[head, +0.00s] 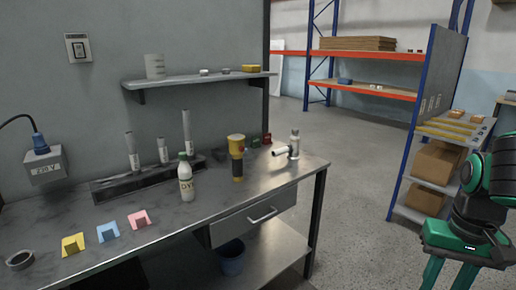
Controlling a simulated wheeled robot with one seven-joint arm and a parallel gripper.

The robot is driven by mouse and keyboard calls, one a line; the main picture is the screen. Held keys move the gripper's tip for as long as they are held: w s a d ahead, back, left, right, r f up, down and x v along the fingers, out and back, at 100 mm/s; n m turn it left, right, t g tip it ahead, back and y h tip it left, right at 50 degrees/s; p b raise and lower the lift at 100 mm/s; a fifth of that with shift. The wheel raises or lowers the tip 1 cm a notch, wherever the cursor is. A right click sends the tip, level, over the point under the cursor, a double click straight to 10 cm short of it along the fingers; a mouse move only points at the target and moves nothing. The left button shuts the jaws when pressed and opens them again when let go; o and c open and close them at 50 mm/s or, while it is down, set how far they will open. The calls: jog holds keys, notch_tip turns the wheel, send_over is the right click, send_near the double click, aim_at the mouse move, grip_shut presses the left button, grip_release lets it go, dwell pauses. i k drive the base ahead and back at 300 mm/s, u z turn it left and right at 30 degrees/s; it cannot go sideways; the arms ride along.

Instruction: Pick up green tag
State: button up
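No tag that is clearly green lies among the folded tags at the front left of the workbench, which are a yellow tag (74,244), a blue tag (108,231) and a pink tag (139,219). A small dark green object (255,142) stands at the bench's back right, beside a small red one (267,139); it is too small to tell if it is a tag. My gripper (449,277) is at the lower right, away from the bench. Its two green fingers point down, spread apart with nothing seen between them; their tips are cut off.
The metal workbench (225,197) holds a white bottle (186,180), a yellow-brown container (236,160), a white pipe fitting (290,147), upright grey tubes and a tape roll (19,260). A wall shelf (195,80) hangs above. Racks with boxes stand at right. Floor between is clear.

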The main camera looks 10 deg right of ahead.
aim_at(256, 141)
jog(key=z, duration=0.5)
jog(key=i, duration=0.8)
jog(key=z, duration=0.7)
jog(key=i, duration=1.25)
jog(key=u, duration=0.65)
jog(key=i, duration=0.85)
jog(key=u, duration=0.5)
